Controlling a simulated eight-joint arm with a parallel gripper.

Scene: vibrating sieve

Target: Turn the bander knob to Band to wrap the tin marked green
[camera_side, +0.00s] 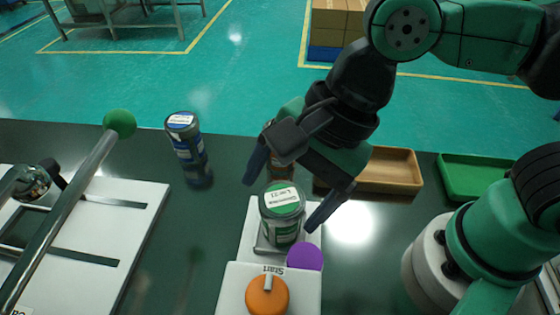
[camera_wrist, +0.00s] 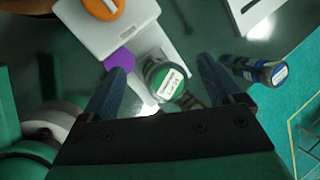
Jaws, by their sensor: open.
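The green-banded tin (camera_side: 283,215) stands upright on the white bander (camera_side: 230,282), with a white label on its lid. It also shows in the wrist view (camera_wrist: 165,82). The orange bander knob (camera_side: 267,295) is at the front of the bander with a pale pointer, by the word "Start". It shows at the top of the wrist view (camera_wrist: 103,6). A purple disc (camera_side: 305,257) sits beside the tin. My gripper (camera_side: 283,205) is open, its dark blue fingers on either side of the tin. I cannot tell whether they touch it.
A blue-banded tin (camera_side: 188,150) stands behind to the left. A wooden tray (camera_side: 392,170) and a green tray (camera_side: 475,176) lie to the right. A white slotted panel (camera_side: 130,215) with a green-balled lever (camera_side: 119,123) is at left. Dark table between is clear.

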